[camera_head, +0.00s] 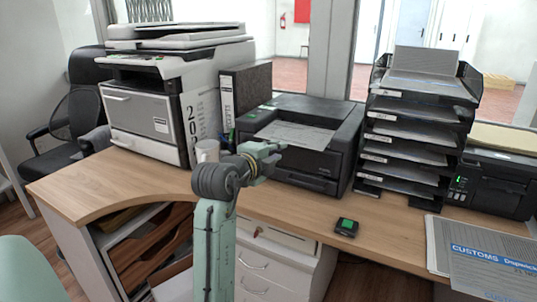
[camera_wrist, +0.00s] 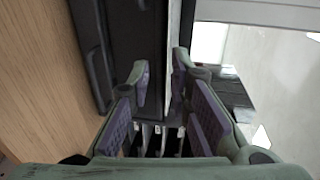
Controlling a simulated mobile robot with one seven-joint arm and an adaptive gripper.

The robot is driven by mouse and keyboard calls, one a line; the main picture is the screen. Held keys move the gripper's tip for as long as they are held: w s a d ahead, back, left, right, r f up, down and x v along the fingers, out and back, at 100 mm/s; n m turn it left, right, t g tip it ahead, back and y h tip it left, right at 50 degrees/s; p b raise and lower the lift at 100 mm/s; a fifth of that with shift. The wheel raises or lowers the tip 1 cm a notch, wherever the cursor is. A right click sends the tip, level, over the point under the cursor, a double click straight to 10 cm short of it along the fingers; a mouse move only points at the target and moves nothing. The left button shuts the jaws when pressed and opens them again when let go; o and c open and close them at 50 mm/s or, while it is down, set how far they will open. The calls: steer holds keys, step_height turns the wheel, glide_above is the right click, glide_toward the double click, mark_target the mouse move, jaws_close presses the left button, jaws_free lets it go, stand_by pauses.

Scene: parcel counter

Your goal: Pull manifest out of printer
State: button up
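The manifest, a printed white sheet (camera_head: 297,135), lies in the top output area of the black printer (camera_head: 310,163) in the middle of the desk. Its near edge sticks out toward me. My gripper (camera_head: 277,153) is in front of the printer's left front corner, close to the sheet's near left side. In the wrist view my gripper (camera_wrist: 160,68) is open, its two fingers apart, with dark printer body (camera_wrist: 90,35) beyond them. A thin pale strip lies between the fingertips; I cannot tell whether it is the sheet's edge. No contact is clear.
A stack of black trays (camera_head: 410,140) stands right of the printer. A small black device (camera_head: 346,227) lies near the desk's front edge; the desk around it is clear.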

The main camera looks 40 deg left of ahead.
mark_target(287, 142)
steer(key=shift+r+x, duration=0.2)
steer(key=shift+x, duration=0.8)
steer(key=shift+r+x, duration=0.2)
steer(key=shift+x, duration=0.8)
steer(key=shift+r+x, duration=0.15)
steer(key=shift+x, duration=0.85)
steer(key=shift+w, duration=0.15)
steer(key=shift+a, duration=0.1)
steer(key=shift+c, duration=0.3)
jaws_close()
